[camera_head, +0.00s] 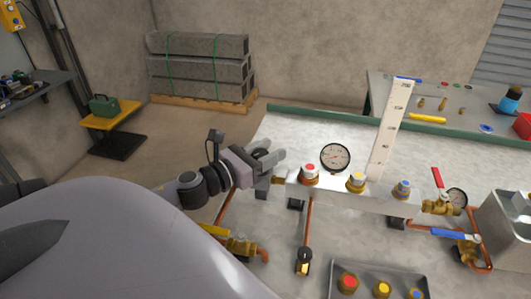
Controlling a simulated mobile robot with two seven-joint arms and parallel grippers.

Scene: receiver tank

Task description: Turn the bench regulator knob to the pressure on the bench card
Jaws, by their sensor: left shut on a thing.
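My left gripper (277,165) reaches in from the left to the left end of the pale manifold block (330,190). It is shut on a dark round part (261,154) that looks like the regulator knob, mostly hidden by the fingers. A round white-faced gauge (335,157) stands just right of it behind the manifold; its reading is too small to tell. A tall white card or scale (389,128) with printed numbers leans behind the manifold; I cannot tell whether it is the bench card. My right gripper is not in view.
Red (310,171), yellow (357,180) and blue-capped (403,188) fittings top the manifold. Valves and a second gauge (456,198) crowd its right end. A grey tray (335,285) of capped parts lies in front. A metal box (505,230) stands right.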

